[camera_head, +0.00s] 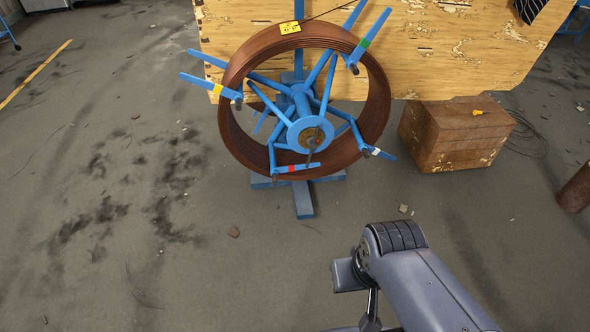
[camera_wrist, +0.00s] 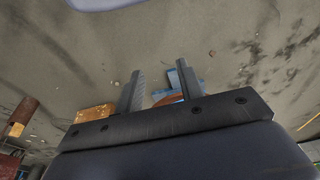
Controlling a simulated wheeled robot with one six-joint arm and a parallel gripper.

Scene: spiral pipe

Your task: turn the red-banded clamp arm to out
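The red-banded clamp arm (camera_head: 296,168) is a short blue bar with a red band at the bottom of the blue reel frame (camera_head: 310,128). It lies nearly level across the lower front of the coil of brown pipe (camera_head: 233,120). In the wrist view, my gripper (camera_wrist: 159,67) is open, with nothing between its fingers. Part of the blue stand (camera_wrist: 173,80) and brown coil (camera_wrist: 168,99) show beyond the fingers, at a distance. My gripper's fingers cannot be made out in the head view, where my arm is lower right, apart from the reel.
Clamp arms with yellow (camera_head: 217,89), green (camera_head: 363,44) and white (camera_head: 375,152) bands stick out around the coil. A brown box (camera_head: 455,138) stands right of the reel, before a wooden panel (camera_head: 440,45). A rusty cylinder (camera_head: 576,188) is far right. The floor before the reel is mostly clear.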

